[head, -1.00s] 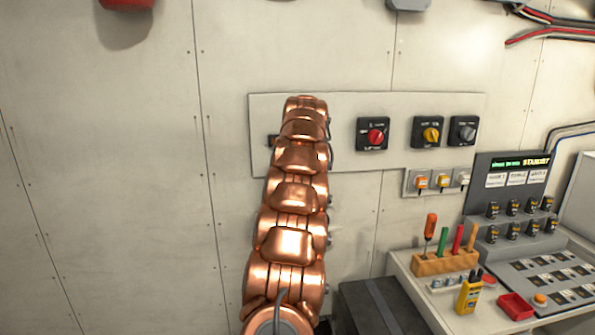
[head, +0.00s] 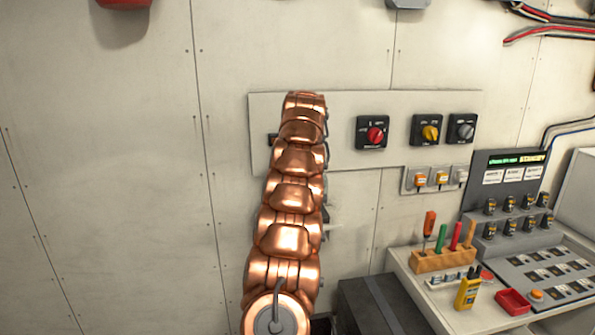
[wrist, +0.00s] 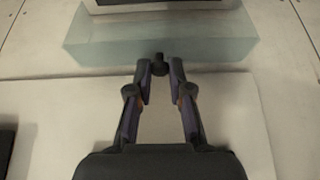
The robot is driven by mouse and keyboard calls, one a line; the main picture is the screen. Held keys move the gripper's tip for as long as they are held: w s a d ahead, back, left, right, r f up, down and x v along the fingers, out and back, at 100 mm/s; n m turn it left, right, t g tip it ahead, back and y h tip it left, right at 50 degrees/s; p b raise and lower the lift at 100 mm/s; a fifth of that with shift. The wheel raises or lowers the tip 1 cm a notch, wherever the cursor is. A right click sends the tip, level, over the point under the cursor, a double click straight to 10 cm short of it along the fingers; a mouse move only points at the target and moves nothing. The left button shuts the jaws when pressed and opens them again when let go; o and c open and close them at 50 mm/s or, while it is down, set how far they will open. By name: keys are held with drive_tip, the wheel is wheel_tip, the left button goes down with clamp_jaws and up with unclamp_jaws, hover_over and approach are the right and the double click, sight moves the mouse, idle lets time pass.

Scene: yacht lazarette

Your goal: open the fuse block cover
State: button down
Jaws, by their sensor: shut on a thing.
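The fuse block cover (wrist: 95,45) is a clear, pale greenish box shape at the top of the wrist view. A small dark knob (wrist: 160,65) sits at its near edge. My gripper (wrist: 160,68) has its two fingertips closed on this knob, one on each side. Through and beyond the cover, part of a pale framed block (wrist: 150,5) shows at the top edge. In the head view my copper arm reaches up to the wall and hides the gripper and most or all of the cover.
A pale wall panel (head: 345,105) carries red (head: 375,134), yellow (head: 430,132) and grey (head: 466,131) rotary switches right of my arm. Below right, a bench holds a wooden tool rack (head: 445,262), a yellow meter (head: 467,291) and a red tray (head: 513,301). The wall at left is clear.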

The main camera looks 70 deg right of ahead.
drive_tip(key=c, duration=1.1)
unclamp_jaws()
drive_tip(key=shift+v, duration=3.7)
drive_tip(key=shift+w, duration=0.1)
